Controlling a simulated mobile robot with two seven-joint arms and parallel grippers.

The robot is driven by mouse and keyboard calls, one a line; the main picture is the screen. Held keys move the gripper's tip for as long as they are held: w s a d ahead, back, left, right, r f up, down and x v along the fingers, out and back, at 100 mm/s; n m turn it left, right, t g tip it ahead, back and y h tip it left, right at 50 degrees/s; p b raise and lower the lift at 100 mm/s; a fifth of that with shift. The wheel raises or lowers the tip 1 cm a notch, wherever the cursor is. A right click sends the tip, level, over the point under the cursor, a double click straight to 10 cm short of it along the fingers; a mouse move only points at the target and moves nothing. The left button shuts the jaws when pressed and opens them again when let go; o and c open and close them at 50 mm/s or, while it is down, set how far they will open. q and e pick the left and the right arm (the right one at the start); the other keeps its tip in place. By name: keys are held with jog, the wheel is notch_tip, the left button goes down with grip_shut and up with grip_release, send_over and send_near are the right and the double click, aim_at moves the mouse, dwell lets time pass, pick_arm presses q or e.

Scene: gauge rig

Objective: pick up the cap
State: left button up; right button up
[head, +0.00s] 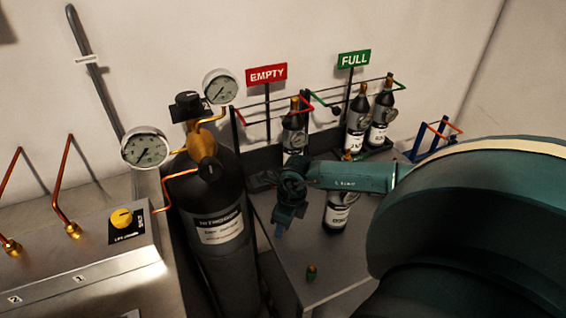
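My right arm reaches in from the right. Its gripper (280,230) points down above the table, up and left of the cap in the picture and apart from it. The fingers are small and dark here, so I cannot tell whether they are open or shut. My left gripper is not in view.
A dark bottle (337,216) stands on the table, partly behind my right arm. Racks with bottles stand behind, under EMPTY (266,75) and FULL (354,59) signs. A large black cylinder (216,235) with gauges stands left of the table.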

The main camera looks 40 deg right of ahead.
jog(key=shift+c, duration=0.5)
grip_shut()
jog(key=shift+r, duration=0.1)
